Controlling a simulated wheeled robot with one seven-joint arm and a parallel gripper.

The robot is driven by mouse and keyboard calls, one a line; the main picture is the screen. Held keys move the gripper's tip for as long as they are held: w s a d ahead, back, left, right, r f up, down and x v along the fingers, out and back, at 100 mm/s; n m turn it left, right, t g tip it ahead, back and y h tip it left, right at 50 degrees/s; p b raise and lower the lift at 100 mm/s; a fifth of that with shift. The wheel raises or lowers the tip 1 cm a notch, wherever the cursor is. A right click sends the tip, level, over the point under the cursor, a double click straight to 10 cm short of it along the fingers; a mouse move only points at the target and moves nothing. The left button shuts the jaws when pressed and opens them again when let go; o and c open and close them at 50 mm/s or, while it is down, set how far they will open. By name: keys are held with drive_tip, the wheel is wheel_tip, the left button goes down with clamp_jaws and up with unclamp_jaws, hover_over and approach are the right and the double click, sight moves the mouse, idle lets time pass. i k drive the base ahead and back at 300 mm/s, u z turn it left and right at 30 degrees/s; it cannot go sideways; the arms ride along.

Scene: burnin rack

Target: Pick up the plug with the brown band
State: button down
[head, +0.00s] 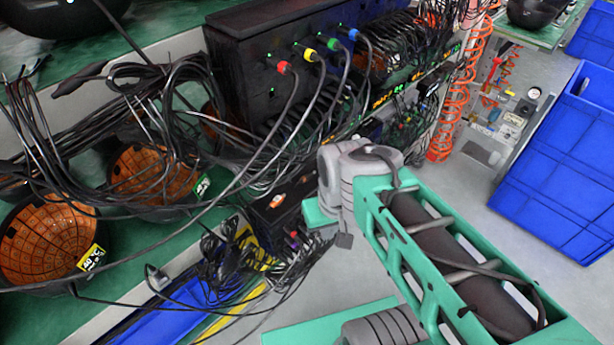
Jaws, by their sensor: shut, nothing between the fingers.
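I cannot make out a brown band on any plug in the head view. Plugs with a red band (283,68), a yellow band (311,55), a green band (333,44) and a blue band (353,34) sit in the front of the upper black unit (236,62), each with a dark cable hanging from it. My gripper is not in view; only my green and grey arm links show, at the right and bottom.
Loose black cables (165,95) hang across the left shelves, in front of orange-meshed round units (50,240). A lower black box (272,212) bears a small orange mark. A blue crate (555,165) stands at right, beside coiled orange hoses (470,90). Grey floor between is clear.

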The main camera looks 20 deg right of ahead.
sight(309, 175)
drive_tip(key=k, duration=0.55)
drive_tip(key=i, duration=0.55)
drive_tip(key=z, duration=0.7)
drive_tip(key=k, duration=1)
drive_tip(key=u, duration=1.55)
drive_tip(key=i, duration=0.95)
drive_tip(key=z, duration=0.05)
